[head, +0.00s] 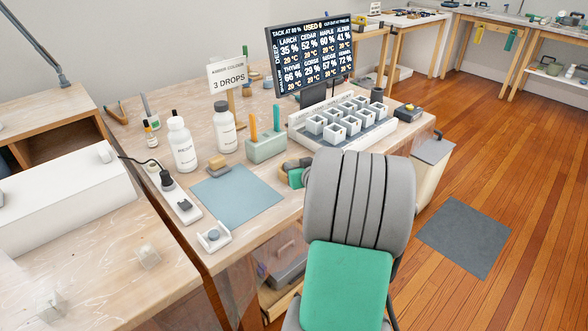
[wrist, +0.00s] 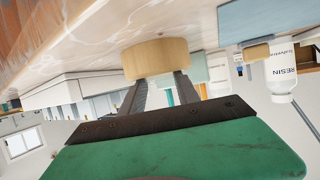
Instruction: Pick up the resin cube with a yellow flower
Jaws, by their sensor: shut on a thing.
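My gripper (wrist: 157,80) shows in the wrist view, its two dark fingers shut on a round, pale wooden piece (wrist: 157,56) at their tips. In the head view my grey and green arm hides most of the gripper. All are apart from my gripper. I cannot make out a yellow flower in any of them.
A blue mat (head: 240,197) lies on the workbench beside two white bottles (head: 182,146). A tray of white moulds (head: 338,128) stands under a dark display board (head: 309,55). A gap separates the bench from the left table. Wooden floor (head: 515,180) is open at right.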

